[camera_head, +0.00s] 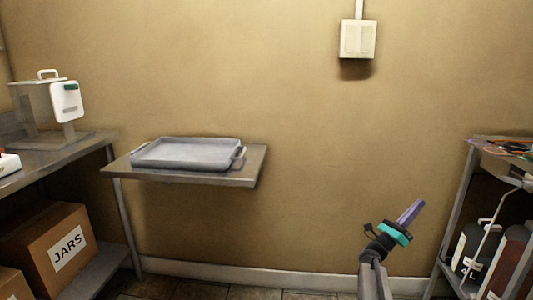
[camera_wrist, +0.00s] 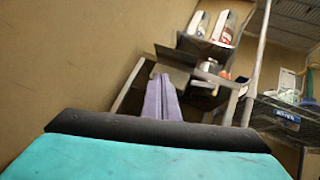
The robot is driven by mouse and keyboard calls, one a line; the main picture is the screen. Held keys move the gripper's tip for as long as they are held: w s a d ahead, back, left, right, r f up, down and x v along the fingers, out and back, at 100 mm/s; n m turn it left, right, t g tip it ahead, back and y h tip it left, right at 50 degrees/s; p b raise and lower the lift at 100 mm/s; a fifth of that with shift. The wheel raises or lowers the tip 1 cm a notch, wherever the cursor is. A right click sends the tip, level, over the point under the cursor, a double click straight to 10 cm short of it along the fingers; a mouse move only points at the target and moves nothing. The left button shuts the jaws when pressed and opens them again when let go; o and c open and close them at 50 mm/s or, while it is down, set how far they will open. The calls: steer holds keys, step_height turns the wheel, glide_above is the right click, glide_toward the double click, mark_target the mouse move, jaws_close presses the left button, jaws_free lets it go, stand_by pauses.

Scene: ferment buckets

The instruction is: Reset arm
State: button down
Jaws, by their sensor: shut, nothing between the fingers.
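My gripper (camera_head: 410,212) shows at the lower right of the head view, with purple fingers and a teal and black wrist. It points up and to the right in front of the bare wall. In the wrist view the purple fingers (camera_wrist: 162,98) lie together, shut, with nothing held between them. They are in open air, apart from the shelves beyond.
A grey tray (camera_head: 187,153) lies on a wall shelf (camera_head: 250,168). A metal table (camera_head: 35,176) stands left, with a box marked JARS (camera_head: 55,245) below. A metal rack (camera_head: 457,220) with containers stands right of my arm.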

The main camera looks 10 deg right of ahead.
steer(key=w+a+f+n+t+y+p, duration=0.3)
steer(key=w+a+n+t+y+p, duration=0.15)
steer(key=a, duration=0.35)
steer(key=w+a+f+n+t+y+p, duration=0.25)
steer(key=w+a+n+t+p, duration=0.2)
steer(key=a, duration=0.25)
steer(key=w+a+f+n+t+y+p, duration=0.2)
steer(key=w+a+n+t+y+p, duration=0.15)
steer(key=a+n+y, duration=0.35)
steer(key=s+a+f+n+g+y+p, duration=0.1)
steer(key=a+f+n+g+y+p, duration=0.1)
steer(key=a+f+n+y+p, duration=0.65)
steer(key=s+a+f+n+g, duration=0.15)
steer(key=a+f, duration=0.45)
steer(key=a, duration=0.8)
steer(key=s+a+f+n+g+y+p, duration=0.2)
steer(key=s+a+f+n+g+p, duration=0.25)
steer(key=s, duration=0.55)
steer(key=s+a+f+n+g+y+p, duration=0.1)
steer(key=s+a+f+n+g+y, duration=0.15)
steer(key=s+a+f+n, duration=0.55)
steer(key=s+d+r+n+g+h, duration=0.1)
steer(key=s+n+g, duration=0.7)
steer(key=s, duration=1.9)
steer(key=d+r+g, duration=0.1)
steer(key=g, duration=0.2)
steer(key=shift+s+r+n, duration=0.35)
steer(key=shift+r, duration=0.05)
